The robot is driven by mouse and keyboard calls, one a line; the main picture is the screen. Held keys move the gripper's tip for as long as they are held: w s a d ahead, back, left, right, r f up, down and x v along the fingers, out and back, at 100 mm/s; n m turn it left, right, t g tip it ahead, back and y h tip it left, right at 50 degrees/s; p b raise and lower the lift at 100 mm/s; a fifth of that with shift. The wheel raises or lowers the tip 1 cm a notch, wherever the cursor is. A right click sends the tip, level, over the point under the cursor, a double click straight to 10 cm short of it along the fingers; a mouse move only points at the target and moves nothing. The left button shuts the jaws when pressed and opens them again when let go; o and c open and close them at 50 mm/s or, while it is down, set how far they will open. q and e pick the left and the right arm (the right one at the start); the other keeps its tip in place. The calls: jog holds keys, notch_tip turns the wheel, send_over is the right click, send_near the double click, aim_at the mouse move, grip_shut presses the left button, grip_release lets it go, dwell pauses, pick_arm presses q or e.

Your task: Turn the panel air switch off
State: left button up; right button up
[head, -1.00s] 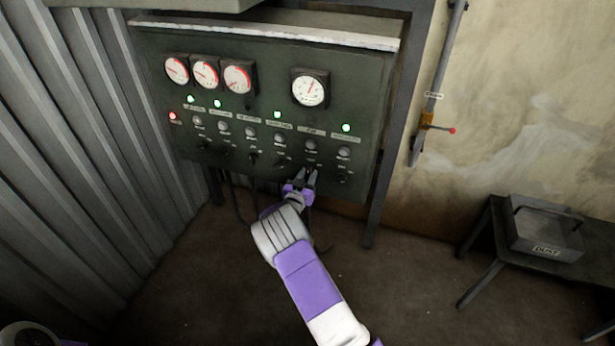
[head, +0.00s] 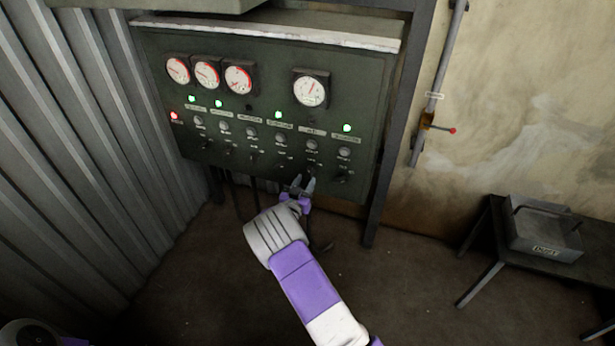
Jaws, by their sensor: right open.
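The dark green control panel (head: 270,80) stands at the back, with a row of small labels, round knobs and dark switches under its gauges. The labels are too small to read surely, so I cannot tell which switch is the air one. My right gripper (head: 302,182) is open and empty at the panel's lower edge. It is below the label that may read "air" (head: 312,131) and its grey knob (head: 311,145). The fingers partly cover the panel's lower edge, and contact with a switch cannot be made out. My left gripper is not in view.
Several green lamps (head: 347,128) and one red lamp (head: 174,116) glow on the panel. A pipe with a red-tipped valve lever (head: 452,131) runs down the wall at right. A grey box (head: 545,234) sits on a low table. Corrugated metal (head: 80,130) closes the left side.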

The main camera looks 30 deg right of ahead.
jog(key=v, duration=0.4)
jog(key=shift+f, duration=0.1)
dwell(0.3)
jog(key=s+a+f+n+g+y, duration=0.25)
jog(key=s+a+f+y, duration=0.25)
jog(key=s+f, duration=0.4)
jog(key=s+a+f+n+g+y, duration=0.2)
jog(key=s+a+f+g+y, duration=0.3)
jog(key=f, duration=0.7)
jog(key=s+a+n+g+y, duration=0.1)
jog(key=s+a+g+y, duration=0.1)
jog(key=s+a+y, duration=0.2)
jog(key=s+a+n+g+y, duration=0.1)
jog(key=s+a+y, duration=0.3)
jog(key=s+a, duration=0.6)
jog(key=s+r, duration=0.1)
jog(key=s, duration=0.5)
jog(key=shift+a+n+g, duration=0.15)
jog(key=shift+n+g, duration=0.2)
